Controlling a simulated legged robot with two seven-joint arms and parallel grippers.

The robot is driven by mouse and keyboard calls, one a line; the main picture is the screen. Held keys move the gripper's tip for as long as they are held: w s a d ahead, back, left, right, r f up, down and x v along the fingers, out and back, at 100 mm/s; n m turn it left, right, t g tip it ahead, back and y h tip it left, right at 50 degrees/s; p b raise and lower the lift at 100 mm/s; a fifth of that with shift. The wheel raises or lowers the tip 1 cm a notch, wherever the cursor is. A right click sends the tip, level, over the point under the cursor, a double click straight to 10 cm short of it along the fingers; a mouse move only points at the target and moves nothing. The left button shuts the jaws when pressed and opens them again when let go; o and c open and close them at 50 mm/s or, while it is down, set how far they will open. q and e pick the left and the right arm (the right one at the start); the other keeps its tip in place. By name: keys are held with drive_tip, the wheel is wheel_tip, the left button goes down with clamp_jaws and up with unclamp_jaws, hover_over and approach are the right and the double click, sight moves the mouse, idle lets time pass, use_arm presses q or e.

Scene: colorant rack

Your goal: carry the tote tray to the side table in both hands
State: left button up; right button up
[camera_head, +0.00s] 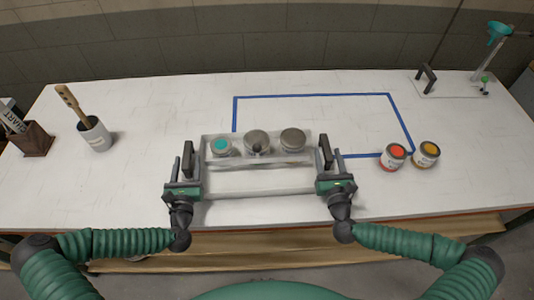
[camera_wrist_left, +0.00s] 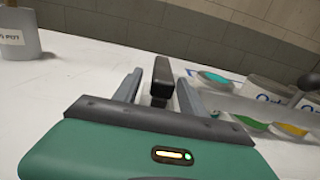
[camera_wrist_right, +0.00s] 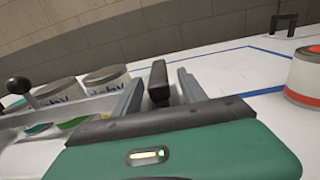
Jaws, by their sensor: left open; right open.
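The tote tray (camera_head: 262,181) is a light grey tray on the white table, with black upright handles at its left (camera_head: 188,158) and right (camera_head: 326,152) ends. Several cans stand along its back, one with a teal top (camera_head: 221,147). My left gripper (camera_head: 182,170) is open at the left handle; in the left wrist view the handle (camera_wrist_left: 161,80) stands between the open fingers. My right gripper (camera_head: 330,165) is open at the right handle; in the right wrist view that handle (camera_wrist_right: 159,82) stands between the open fingers. No side table can be made out.
A blue tape outline (camera_head: 310,95) lies behind the tray. Two paint cans, red (camera_head: 393,157) and yellow (camera_head: 426,155), stand to the right. A grey cup with a brush (camera_head: 95,134) and a brown box (camera_head: 33,140) stand left. A stand (camera_head: 480,80) is at back right.

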sight(189, 154)
use_arm(q)
drive_tip(key=w, duration=0.4)
drive_tip(key=shift+w, duration=0.1)
use_arm(e)
drive_tip(key=w, duration=0.4)
drive_tip(key=shift+w, duration=0.1)
use_arm(q)
clamp_jaws()
use_arm(e)
clamp_jaws()
idle(0.5)
